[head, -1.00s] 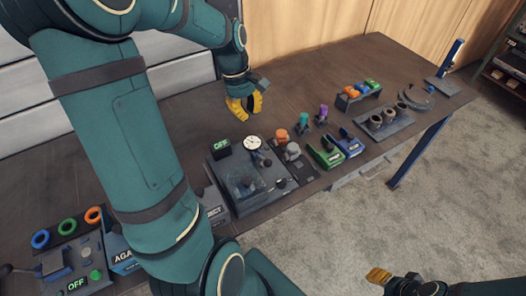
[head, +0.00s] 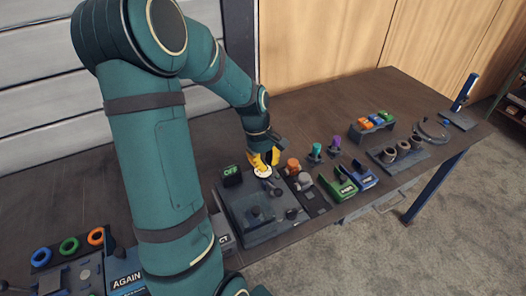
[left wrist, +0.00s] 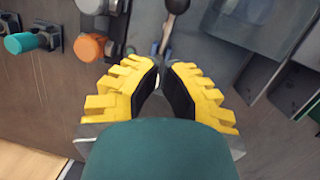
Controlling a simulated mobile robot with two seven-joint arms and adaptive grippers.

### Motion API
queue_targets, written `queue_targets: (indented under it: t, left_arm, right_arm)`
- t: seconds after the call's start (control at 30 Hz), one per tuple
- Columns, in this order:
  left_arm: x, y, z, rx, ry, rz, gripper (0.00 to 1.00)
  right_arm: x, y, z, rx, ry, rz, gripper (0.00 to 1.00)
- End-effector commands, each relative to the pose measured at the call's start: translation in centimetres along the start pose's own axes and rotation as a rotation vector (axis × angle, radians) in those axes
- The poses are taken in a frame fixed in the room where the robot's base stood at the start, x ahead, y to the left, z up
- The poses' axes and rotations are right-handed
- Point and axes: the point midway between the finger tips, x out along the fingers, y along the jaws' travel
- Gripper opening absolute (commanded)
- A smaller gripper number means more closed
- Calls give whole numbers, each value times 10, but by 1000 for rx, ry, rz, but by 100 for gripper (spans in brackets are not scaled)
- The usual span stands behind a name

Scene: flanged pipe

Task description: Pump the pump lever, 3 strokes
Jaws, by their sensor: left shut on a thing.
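The pump unit (head: 246,231) is a dark grey box on the bench with a small OFF display, a white round gauge (head: 262,171) and black-knobbed levers. One knob (head: 276,193) stands just in front of the gauge. Which lever is the pump lever I cannot tell. My left gripper (head: 263,159) is at the gauge, fingers pointing down, partly covering it. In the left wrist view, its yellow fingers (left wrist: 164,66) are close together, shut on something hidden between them. A black knob (left wrist: 177,5) on a metal stem shows just beyond the fingertips. My right gripper is out of view.
An orange knob (head: 293,165) and a grey knob (head: 305,180) stand close right of the gripper. Green (head: 338,187) and blue (head: 360,176) units stand further right. A box marked AGAIN (head: 126,274) is at front left.

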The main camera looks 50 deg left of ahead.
Motion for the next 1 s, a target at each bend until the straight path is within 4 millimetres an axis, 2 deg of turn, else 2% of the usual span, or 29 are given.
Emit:
queue_targets:
  t: [0.07,0.3,0.83,1.0]
  left_arm:
    - [18,-1,0,-1,-3,-3,0]
    - [36,0,23,1,0,0,0]
    - [41,0,28,0,4,0,0]
    - [45,0,29,13,67,5,0]
  right_arm:
    - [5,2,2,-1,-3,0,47]
    - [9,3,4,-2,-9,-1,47]
    - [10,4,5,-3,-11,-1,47]
    - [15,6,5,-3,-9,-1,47]
